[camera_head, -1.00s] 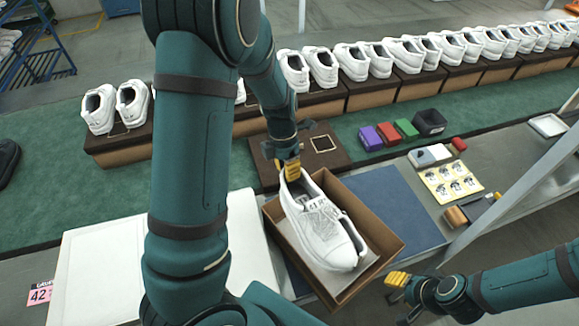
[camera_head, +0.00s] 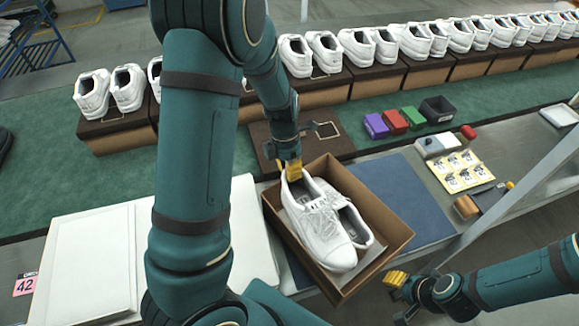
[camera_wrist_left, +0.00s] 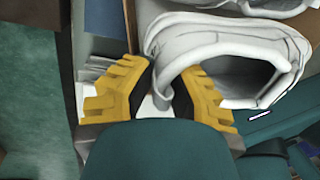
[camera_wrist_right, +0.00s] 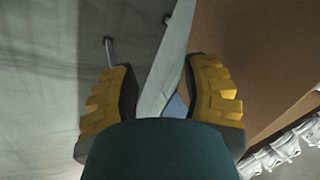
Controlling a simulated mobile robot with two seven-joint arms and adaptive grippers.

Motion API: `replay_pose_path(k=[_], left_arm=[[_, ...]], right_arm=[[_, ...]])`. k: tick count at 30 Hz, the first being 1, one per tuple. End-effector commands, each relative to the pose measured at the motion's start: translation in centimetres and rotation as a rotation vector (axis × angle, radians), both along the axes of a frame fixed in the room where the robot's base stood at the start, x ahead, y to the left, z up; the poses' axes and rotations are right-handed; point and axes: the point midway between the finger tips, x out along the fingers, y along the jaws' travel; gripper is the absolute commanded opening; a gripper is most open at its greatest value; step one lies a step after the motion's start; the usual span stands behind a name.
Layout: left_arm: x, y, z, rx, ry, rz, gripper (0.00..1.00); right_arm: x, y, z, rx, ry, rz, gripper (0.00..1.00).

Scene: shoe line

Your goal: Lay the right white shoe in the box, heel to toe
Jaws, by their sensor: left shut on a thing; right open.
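A white shoe (camera_head: 318,232) is at the left side of the open brown box (camera_head: 385,207), heel toward the back and toe toward the front. My left gripper (camera_head: 292,172) is shut on its heel rim, which also shows between the fingers in the left wrist view (camera_wrist_left: 172,62). A second white shoe (camera_head: 358,230) lies in the box just to its right, partly hidden by the held shoe. I cannot tell whether the held shoe touches the box floor. My right gripper (camera_head: 396,279) is open and empty, in front of the box's right corner.
A white box lid or carton (camera_head: 100,260) lies left of the box, a blue mat (camera_head: 405,195) to its right. Behind runs a green belt (camera_head: 200,165) with a row of white shoes on brown boxes. Small coloured blocks, a black bin (camera_head: 437,109) and a sticker sheet (camera_head: 460,172) are at right.

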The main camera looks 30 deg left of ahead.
Motion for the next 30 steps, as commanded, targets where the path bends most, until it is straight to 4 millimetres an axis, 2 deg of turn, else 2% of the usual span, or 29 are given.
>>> replay_pose_path(k=[24, 30], left_arm=[[-0.2, 0.0, -7.8, 0.001, 0.007, -0.001, 0.00], [-0.2, 0.0, -8.7, 0.001, 0.006, 0.001, 0.00]], right_arm=[[-1.4, 0.3, -4.4, 0.008, 0.031, 0.025, 0.47], [-1.6, 0.3, -4.9, 0.008, 0.035, 0.029, 0.47]])
